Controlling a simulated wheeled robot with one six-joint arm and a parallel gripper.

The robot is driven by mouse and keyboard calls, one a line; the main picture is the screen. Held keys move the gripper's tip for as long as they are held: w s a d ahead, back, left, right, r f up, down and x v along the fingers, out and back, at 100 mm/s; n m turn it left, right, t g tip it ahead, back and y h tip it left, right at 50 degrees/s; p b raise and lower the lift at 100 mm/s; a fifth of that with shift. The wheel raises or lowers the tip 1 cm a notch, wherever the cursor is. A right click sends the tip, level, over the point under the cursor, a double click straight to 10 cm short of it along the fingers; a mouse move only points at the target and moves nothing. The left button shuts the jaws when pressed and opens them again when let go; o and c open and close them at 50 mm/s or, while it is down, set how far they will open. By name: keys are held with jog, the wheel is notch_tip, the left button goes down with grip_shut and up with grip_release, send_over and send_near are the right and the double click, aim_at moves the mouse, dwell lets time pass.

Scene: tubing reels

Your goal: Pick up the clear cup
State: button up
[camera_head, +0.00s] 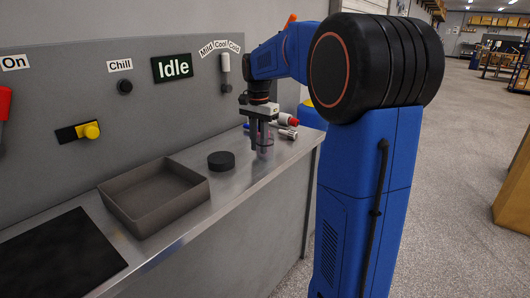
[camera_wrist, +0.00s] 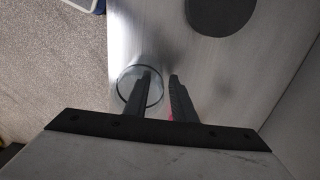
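The clear cup (camera_head: 268,153) stands on the metal counter near its right end, partly hidden by my gripper. In the wrist view the cup (camera_wrist: 129,89) shows from above as a round transparent rim. My gripper (camera_head: 259,147) points down at the cup, with its fingers low over the counter. In the wrist view the fingers (camera_wrist: 160,77) are apart with a gap between them. The left finger overlaps the cup's circle and the right finger lies just to its right. I cannot tell whether the left finger is inside the cup or above it.
A black round disc (camera_head: 221,161) lies on the counter left of the gripper. Red-and-white items (camera_head: 285,119) lie close behind it. A grey open tray (camera_head: 154,197) and a black mat (camera_head: 60,254) are farther left. A control panel with an "Idle" display (camera_head: 172,68) stands behind.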

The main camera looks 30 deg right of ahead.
jog(key=shift+f, duration=0.3)
jog(key=shift+c, duration=0.5)
grip_shut()
